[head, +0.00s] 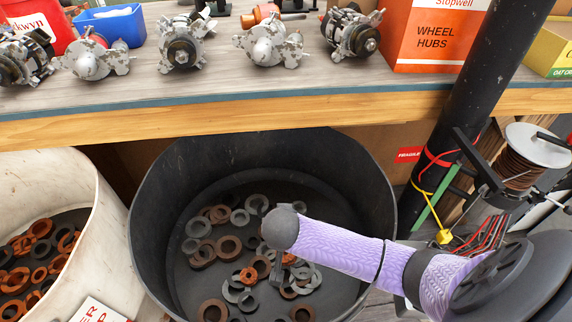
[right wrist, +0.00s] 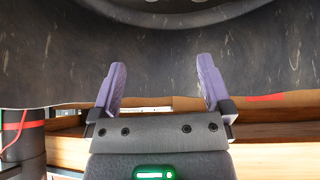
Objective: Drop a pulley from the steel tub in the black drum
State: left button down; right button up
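The black drum (head: 165,185) stands on the floor in the middle of the head view, with several grey, brown and rusty ring-shaped pulleys (head: 228,246) lying in it. My right arm reaches in from the right, its dark end over the drum. In the right wrist view my right gripper (right wrist: 160,85) has its two purple fingers apart with nothing between them. The drum's dark inner wall (right wrist: 160,55) shows beyond them. At the left a pale, scuffed tub (head: 105,225) holds several rusty rings (head: 38,252); I cannot tell if it is the steel tub. My left gripper is out of view.
A bench (head: 200,112) runs behind the drum, bearing several alternator parts (head: 268,42), a blue bin (head: 118,27) and an orange box (head: 425,40). A black post (head: 470,95) and a cable reel (head: 520,165) stand to the right.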

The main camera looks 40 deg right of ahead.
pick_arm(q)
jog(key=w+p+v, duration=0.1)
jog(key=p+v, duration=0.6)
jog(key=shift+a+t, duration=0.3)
pick_arm(e)
jog(key=v, duration=1)
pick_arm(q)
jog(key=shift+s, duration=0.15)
